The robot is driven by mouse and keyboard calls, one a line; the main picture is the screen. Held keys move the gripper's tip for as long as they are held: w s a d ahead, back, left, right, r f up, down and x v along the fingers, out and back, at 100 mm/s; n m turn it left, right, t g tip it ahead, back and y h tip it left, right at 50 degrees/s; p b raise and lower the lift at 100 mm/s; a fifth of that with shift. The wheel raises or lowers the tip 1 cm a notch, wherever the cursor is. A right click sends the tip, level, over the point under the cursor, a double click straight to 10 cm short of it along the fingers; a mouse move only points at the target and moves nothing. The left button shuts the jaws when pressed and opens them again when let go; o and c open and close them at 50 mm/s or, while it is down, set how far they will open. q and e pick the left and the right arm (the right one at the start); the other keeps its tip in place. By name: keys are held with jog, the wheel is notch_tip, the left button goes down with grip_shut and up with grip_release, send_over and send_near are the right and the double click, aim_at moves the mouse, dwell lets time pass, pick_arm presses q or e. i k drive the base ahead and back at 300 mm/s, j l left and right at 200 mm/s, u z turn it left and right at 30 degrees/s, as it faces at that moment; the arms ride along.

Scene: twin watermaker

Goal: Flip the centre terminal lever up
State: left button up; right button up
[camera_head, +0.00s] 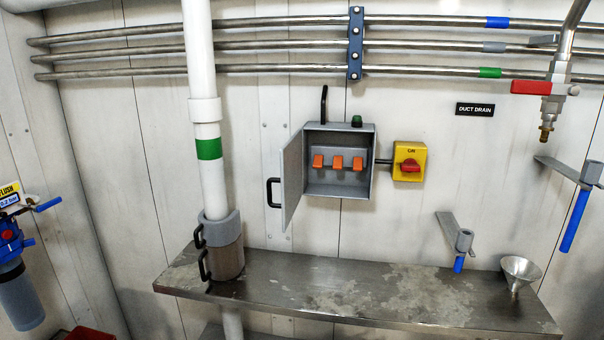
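A grey terminal box (345,188) is fixed to the wall near the middle of the head view. Its door (293,182) with a black handle stands open to the left. Inside are three orange levers side by side. The centre lever (337,162) sits between the left lever (318,161) and the right lever (358,163). All three look alike and seem to be at about the same height; their exact position is too small to tell. Neither of my grippers is in view.
A yellow switch with a red knob (410,164) is right of the box. A metal shelf (400,299) runs below, with a funnel (520,270) at its right. A white pipe (208,120) stands left of the door. The space before the box is clear.

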aim_at(338, 160)
jog(key=i+j+z, duration=0.2)
jog(key=j, duration=0.15)
jog(key=i+j+z, duration=0.2)
jog(key=j, duration=0.15)
jog(key=i+j+z, duration=0.2)
jog(key=j, duration=0.15)
jog(key=j+z, duration=0.2)
jog(key=j, duration=0.2)
jog(key=i, duration=0.05)
